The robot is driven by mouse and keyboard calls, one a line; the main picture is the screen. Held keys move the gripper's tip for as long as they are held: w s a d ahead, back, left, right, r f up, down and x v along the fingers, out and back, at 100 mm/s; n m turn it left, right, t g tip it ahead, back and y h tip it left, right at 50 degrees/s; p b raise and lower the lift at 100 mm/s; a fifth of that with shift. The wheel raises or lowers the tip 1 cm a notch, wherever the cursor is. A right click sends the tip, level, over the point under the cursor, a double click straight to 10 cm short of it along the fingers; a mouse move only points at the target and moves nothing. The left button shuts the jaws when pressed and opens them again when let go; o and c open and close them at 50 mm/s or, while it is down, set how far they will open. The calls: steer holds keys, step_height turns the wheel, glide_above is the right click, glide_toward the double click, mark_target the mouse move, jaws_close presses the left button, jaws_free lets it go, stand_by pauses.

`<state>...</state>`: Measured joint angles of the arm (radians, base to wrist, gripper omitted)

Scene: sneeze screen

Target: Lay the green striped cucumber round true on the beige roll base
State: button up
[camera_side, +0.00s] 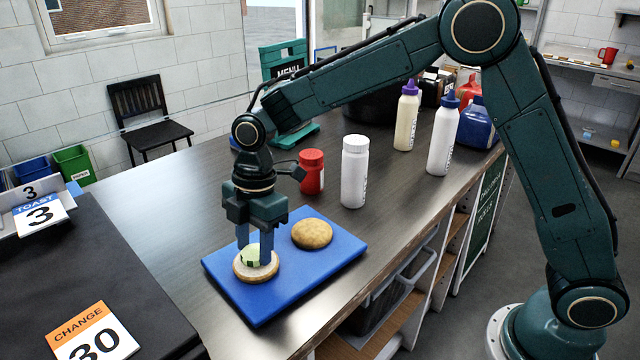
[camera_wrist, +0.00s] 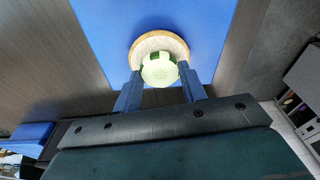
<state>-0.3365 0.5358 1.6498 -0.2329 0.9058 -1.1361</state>
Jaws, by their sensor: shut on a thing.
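The green striped cucumber round (camera_side: 250,256) is pale green with darker green marks on its rim. My gripper (camera_side: 256,260) points down and is shut on it, one blue finger on either side. The beige roll base (camera_side: 254,277) lies on the blue board directly below. In the wrist view the cucumber round (camera_wrist: 159,70) sits between the fingertips (camera_wrist: 159,80), over the roll base (camera_wrist: 146,45), whose rim shows mostly beyond it. I cannot tell whether the round touches the base.
The blue board (camera_side: 224,267) lies on the dark counter. A browned bun top (camera_side: 312,234) lies on it, right of my gripper. A red bottle (camera_side: 312,172) and a white bottle (camera_side: 354,172) stand behind the board.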

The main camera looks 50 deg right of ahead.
steer(key=shift+f, duration=0.4)
steer(key=o, duration=1)
steer(key=shift+o, duration=0.2)
steer(key=shift+r, duration=0.15)
step_height(320, 180, up, 13)
steer(key=d, duration=0.2)
steer(key=shift+r, duration=0.2)
